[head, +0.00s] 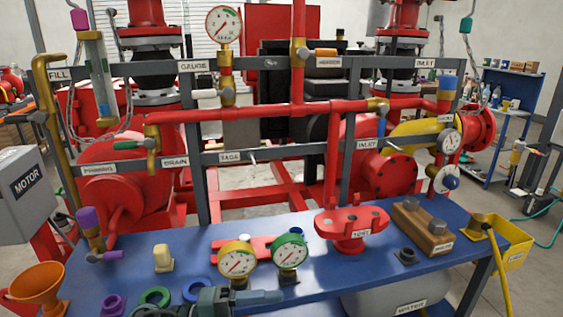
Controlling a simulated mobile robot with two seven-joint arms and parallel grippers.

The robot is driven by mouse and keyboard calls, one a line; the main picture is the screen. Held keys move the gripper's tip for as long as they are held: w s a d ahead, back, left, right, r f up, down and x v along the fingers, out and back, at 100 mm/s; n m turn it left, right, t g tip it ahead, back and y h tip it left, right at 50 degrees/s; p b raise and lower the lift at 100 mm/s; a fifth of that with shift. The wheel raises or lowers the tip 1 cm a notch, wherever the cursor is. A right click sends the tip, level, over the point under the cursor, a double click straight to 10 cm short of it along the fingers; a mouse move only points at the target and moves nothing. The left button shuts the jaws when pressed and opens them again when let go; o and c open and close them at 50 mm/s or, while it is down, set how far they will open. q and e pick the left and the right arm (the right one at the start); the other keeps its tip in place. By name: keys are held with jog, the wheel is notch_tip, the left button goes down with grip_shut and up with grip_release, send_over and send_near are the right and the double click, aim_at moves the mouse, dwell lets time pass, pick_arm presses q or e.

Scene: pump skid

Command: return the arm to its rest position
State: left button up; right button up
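Neither of my arms nor my grippers can be made out in the head view. The blue workbench (330,268) spans the lower part of the view, with the red pump skid (240,108) standing behind it. A yellow gauge (237,260) and a green gauge (290,252) stand upright on the bench. A grey-teal tool-like object (222,300) lies at the front edge, partly cut off by the picture's bottom.
A red test fixture (352,226), a wooden block (422,228) and a yellow bin (513,250) are at the right. An orange funnel (38,284), a purple-capped valve (90,228) and a grey motor box (25,195) are at the left.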

pick_arm(q)
jog(key=a+f+n+t+y+p, duration=0.1)
jog(key=a+f+n+t+y, duration=0.3)
jog(key=n+t, duration=0.5)
jog(key=a+f+n+t+y+p, duration=0.1)
jog(key=a+f+n+t+y, duration=0.35)
jog(key=n, duration=0.95)
jog(key=s+a+f+n+g+y, duration=0.1)
jog(key=s+f+n+g+y, duration=0.1)
jog(key=s+f, duration=0.3)
jog(key=s+a+f+n+g+y+p, duration=0.1)
jog(key=s+a+f+n+g+y, duration=0.1)
jog(key=s+f+n+g+y, duration=0.1)
jog(key=s+f+y, duration=0.1)
jog(key=s+f, duration=0.1)
jog(key=shift+s+a+n, duration=0.2)
jog(key=shift+s+n, duration=0.2)
